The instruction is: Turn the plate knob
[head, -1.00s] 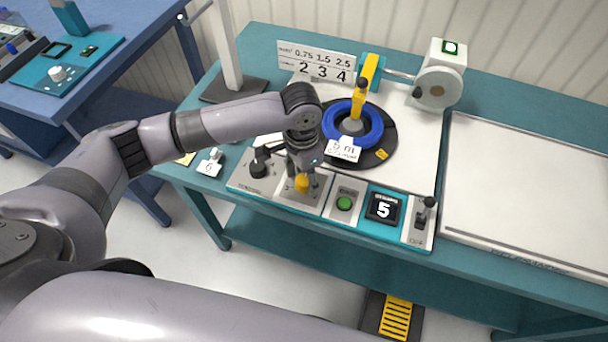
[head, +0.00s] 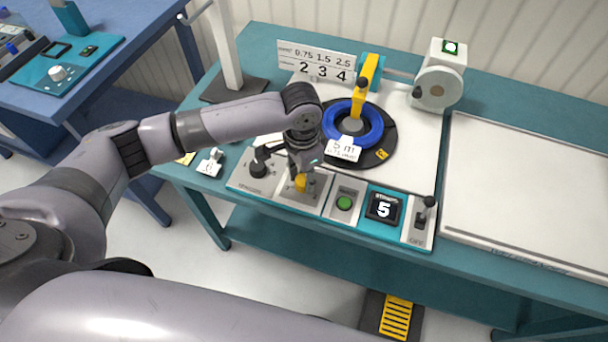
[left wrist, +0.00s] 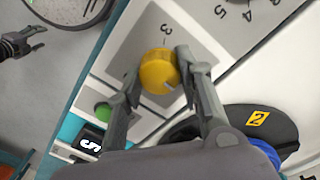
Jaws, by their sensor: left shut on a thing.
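The yellow knob (head: 301,183) stands on a grey panel at the front of the teal bench. In the left wrist view the yellow knob (left wrist: 158,72) has a pale mark at its lower right edge, and a 3 is printed above it. My left gripper (left wrist: 160,75) is shut on the knob, one finger on each side. In the head view the left gripper (head: 302,178) comes down from above and partly hides the knob. A dark gripper, seemingly my right one (left wrist: 35,42), shows at the left edge of the wrist view, fingers apart and empty.
A black knob (head: 258,168) stands left of the yellow one. A green button (head: 344,203), a display reading 5 (head: 383,208) and a lever switch (head: 424,212) are to the right. A blue cable coil (head: 368,137) lies behind on a black disc.

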